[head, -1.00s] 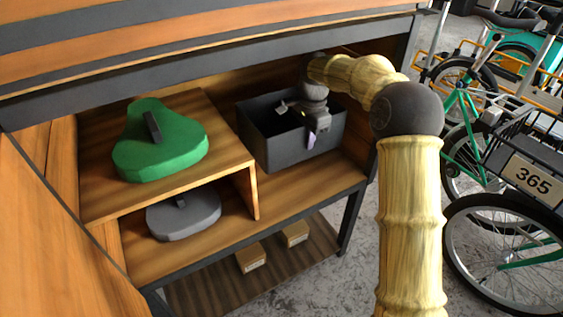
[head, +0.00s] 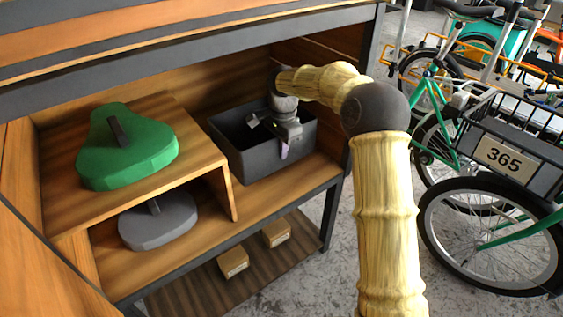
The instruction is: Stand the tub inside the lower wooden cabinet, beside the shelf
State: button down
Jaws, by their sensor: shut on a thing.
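The tub (head: 270,164) is an open dark grey box, upright inside the lower wooden cabinet (head: 300,176), to the right of the shelf (head: 205,168). Its left side is close to the shelf's right end; whether they touch is unclear. My gripper (head: 286,140) reaches in from the right and is shut on the tub's near wall at the rim. The gripper hides part of the tub's inside and back rim. The tub's base is at or very near the cabinet floor; I cannot tell whether it rests there.
A green saddle-shaped piece (head: 130,155) lies on the shelf, and a grey one (head: 158,222) lies under it. Two small boxes (head: 233,262) sit on a lower slatted rack. Cabinet floor is free in front of the tub. Bikes (head: 490,215) stand at right.

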aim_at(281, 166)
notch_tip(281, 166, down, 5)
jog(key=shift+b, duration=1.25)
jog(key=shift+r, duration=0.1)
jog(key=c, duration=1.6)
grip_release()
jog(key=shift+f, duration=0.2)
notch_tip(281, 166, up, 8)
jog(key=p, duration=0.4)
jog(key=shift+d+f, duration=0.1)
